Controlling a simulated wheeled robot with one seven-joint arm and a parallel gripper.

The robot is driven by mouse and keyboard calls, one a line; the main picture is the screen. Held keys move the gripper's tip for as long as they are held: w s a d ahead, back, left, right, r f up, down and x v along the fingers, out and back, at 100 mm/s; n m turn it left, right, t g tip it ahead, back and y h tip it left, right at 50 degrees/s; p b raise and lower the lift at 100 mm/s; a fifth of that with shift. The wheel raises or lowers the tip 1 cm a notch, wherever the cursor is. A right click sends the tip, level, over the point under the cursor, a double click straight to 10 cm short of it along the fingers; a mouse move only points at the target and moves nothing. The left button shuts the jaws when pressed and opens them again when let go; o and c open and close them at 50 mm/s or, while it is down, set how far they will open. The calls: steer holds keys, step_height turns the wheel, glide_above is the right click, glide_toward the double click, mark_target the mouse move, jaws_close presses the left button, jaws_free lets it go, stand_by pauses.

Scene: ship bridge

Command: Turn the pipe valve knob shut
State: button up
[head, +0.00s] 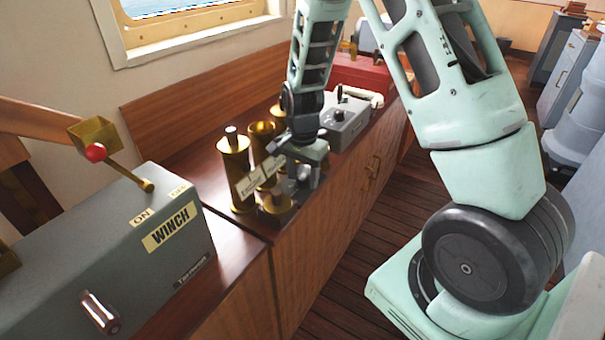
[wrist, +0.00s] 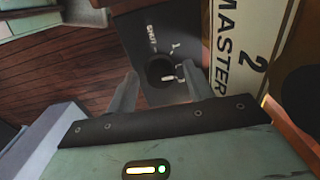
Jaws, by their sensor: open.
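The pipe valve knob (wrist: 160,69) is a round dark knob on a dark panel (wrist: 140,35) in the wrist view. The word SHUT and several white tick marks are printed around it. A short white mark shows at the knob's lower right, away from the word SHUT. My gripper (wrist: 161,82) is open, with one finger on each side of the knob in the picture; I cannot tell if they touch it. In the head view my gripper (head: 300,180) points down among brass cylinders on the wooden counter, and the knob is hidden there.
A label plate (wrist: 232,50) reading MASTER 2 stands close to the right finger. Brass cylinders (head: 235,175) crowd my gripper. A grey control box (head: 345,122) and a red case (head: 360,75) stand behind; a winch box (head: 130,250) is at left. The floor (head: 365,235) is clear.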

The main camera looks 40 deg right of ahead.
steer(key=c, duration=1)
steer(key=shift+n, duration=0.3)
steer(key=n+p, duration=0.1)
steer(key=n, duration=0.2)
steer(key=shift+r+n, duration=0.1)
steer(key=shift+n, duration=0.3)
steer(key=n+p, duration=0.1)
steer(key=n, duration=0.3)
steer(key=n+p, duration=0.1)
steer(key=n, duration=0.4)
steer(key=shift+w+n+p, duration=0.1)
steer(key=shift+n+p, duration=0.8)
steer(key=shift+n, duration=1.3)
